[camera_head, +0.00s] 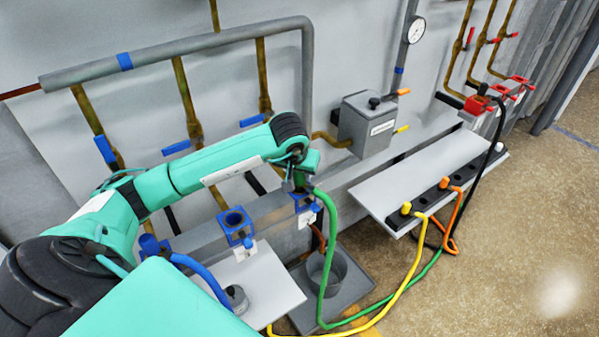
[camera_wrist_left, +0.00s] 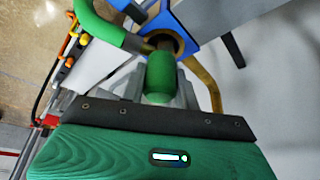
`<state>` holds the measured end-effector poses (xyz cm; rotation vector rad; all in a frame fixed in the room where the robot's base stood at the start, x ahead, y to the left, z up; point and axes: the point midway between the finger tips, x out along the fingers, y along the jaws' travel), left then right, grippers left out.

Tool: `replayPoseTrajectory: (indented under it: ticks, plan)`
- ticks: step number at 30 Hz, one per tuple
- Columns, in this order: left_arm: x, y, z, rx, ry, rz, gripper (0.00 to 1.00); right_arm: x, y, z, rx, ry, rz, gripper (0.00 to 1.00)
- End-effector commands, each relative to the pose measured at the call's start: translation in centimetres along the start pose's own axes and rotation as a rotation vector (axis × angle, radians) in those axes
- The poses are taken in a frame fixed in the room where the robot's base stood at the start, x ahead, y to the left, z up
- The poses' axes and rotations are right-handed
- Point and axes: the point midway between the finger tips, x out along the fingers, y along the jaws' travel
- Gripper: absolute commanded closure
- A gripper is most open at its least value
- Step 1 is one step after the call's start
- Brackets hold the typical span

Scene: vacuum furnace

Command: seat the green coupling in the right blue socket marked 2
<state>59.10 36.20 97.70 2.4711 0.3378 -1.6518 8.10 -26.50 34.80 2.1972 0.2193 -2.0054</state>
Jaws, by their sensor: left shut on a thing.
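The green coupling (camera_wrist_left: 160,78) is held in my left gripper (camera_wrist_left: 163,96), which is shut on it. In the head view my left gripper (camera_head: 301,180) is above the right blue socket (camera_head: 301,204), and largely hides the coupling. A white tag (camera_head: 306,218) is on that socket, its number too small to read. In the wrist view the coupling's far end is at the round opening of the blue socket (camera_wrist_left: 185,35); I cannot tell whether it has entered. The green hose (camera_head: 327,265) loops down from the coupling to the floor. My right gripper is out of view.
A blue hose (camera_head: 199,274) curves over the white shelf (camera_head: 265,285). A grey bucket (camera_head: 327,275) stands below. Yellow (camera_head: 405,208) and orange (camera_head: 444,183) couplings sit on a rack at right.

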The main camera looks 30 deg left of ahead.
Motion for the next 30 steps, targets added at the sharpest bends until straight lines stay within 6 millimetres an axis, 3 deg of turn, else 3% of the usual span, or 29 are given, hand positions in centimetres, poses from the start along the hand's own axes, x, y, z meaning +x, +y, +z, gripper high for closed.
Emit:
replayPoseTrajectory:
  ticks: [7, 8, 12, 23, 30]
  plan:
    - [0.1, 0.0, 0.0, 0.0, 0.002, 0.0, 0.99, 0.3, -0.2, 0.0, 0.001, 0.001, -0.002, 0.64]
    - [0.1, 0.0, 0.0, 0.0, 0.002, 0.0, 0.67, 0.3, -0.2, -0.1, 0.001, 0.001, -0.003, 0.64]
    - [0.1, 0.0, 0.0, 0.0, 0.001, 0.0, 0.43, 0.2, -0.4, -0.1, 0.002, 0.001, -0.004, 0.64]
    - [-0.6, 0.0, 0.0, 0.0, 0.001, -0.001, 0.43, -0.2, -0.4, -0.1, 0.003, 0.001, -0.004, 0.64]
    - [-5.3, -0.1, -0.3, 0.002, 0.003, -0.001, 0.43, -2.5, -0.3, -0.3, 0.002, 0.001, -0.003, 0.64]
